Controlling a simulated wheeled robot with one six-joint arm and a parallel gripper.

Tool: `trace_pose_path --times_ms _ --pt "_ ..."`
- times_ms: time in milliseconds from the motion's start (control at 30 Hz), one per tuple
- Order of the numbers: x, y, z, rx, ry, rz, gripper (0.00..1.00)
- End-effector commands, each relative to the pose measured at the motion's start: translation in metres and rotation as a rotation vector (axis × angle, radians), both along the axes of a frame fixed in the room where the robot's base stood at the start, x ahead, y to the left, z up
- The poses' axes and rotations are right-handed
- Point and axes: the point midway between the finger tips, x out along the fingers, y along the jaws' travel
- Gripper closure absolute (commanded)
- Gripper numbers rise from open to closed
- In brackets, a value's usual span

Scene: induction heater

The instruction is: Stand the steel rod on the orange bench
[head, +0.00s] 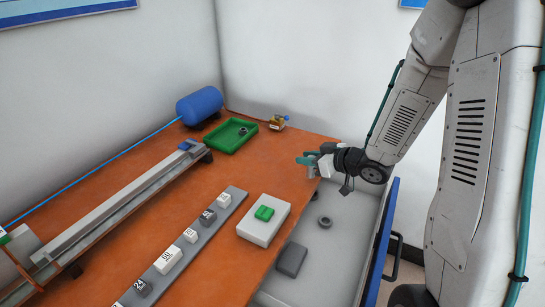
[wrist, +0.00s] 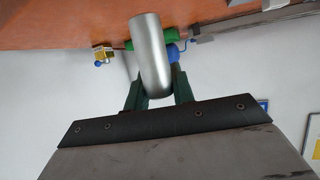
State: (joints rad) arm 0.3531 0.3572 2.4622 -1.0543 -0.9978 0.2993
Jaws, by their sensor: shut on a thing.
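The steel rod (wrist: 149,50) is a smooth grey cylinder in the wrist view, slightly tilted in the picture. My gripper (wrist: 158,88) is shut on it, with a dark green finger on each side. In the head view my gripper (head: 308,159) is at the right edge of the orange bench (head: 205,175), beside the open drawer. The rod is small and partly hidden by the fingers there. The bench also shows along the top of the wrist view (wrist: 60,32). I cannot tell whether the rod touches it.
A white box with a green button (head: 264,213) and a row of numbered blocks (head: 190,236) stand on the bench. A green tray (head: 230,135), blue tank (head: 200,104) and small yellow device (head: 278,122) are behind. The open drawer (head: 335,262) holds a ring (head: 325,221) and grey block (head: 291,260).

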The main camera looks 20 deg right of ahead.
Motion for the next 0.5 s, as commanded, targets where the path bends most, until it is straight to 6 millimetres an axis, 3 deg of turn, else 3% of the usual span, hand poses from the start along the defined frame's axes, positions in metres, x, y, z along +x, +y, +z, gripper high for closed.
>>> trace_pose_path --times_ms 167,500 --pt "0.029 0.014 -0.003 0.001 -0.002 0.004 1.00" --pt "0.110 0.049 -0.011 0.000 -0.002 0.004 1.00"
